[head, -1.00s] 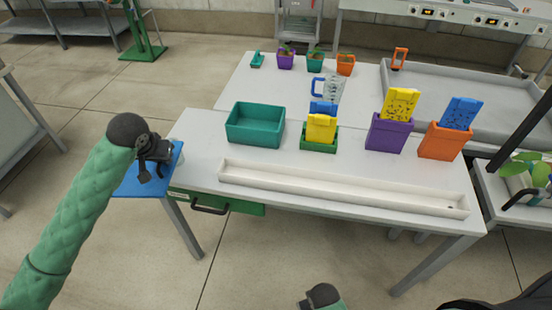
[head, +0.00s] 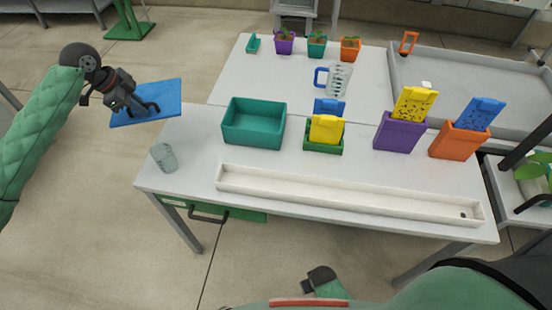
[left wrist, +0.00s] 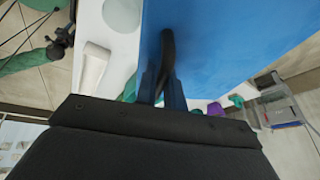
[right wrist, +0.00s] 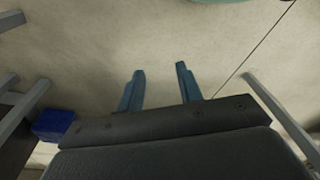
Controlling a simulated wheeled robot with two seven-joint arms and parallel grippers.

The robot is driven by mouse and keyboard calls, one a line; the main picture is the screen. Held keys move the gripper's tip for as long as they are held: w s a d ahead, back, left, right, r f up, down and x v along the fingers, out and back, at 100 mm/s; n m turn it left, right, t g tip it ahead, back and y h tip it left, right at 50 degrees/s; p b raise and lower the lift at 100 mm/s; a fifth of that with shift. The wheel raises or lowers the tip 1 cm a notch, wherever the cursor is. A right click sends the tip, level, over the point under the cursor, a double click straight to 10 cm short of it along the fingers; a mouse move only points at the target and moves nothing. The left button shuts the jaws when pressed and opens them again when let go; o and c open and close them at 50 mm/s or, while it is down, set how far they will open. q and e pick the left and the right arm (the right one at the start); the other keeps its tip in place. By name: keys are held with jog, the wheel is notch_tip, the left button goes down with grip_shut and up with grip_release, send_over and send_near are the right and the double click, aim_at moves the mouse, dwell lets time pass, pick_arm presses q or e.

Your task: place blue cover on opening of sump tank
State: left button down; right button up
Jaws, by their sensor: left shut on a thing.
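The blue cover (head: 165,98) is a flat blue panel with a dark handle. My left gripper (head: 146,107) is shut on that handle and holds the cover in the air, beyond the table's left end. In the left wrist view the cover (left wrist: 225,40) fills the upper right, and the dark handle lies between the blue fingers (left wrist: 162,88). My right gripper (right wrist: 160,90) is open and empty above the bare floor in the right wrist view.
A clear glass (head: 163,157) stands at the table's left corner, near the cover. A teal bin (head: 254,140), a long white trough (head: 345,197), and purple (head: 398,135) and orange (head: 458,143) holders occupy the table (head: 195,150). Floor left of the table is free.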

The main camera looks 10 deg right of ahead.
pick_arm(q)
jog(key=shift+r, duration=0.1)
pick_arm(e)
jog(key=shift+a, duration=0.1)
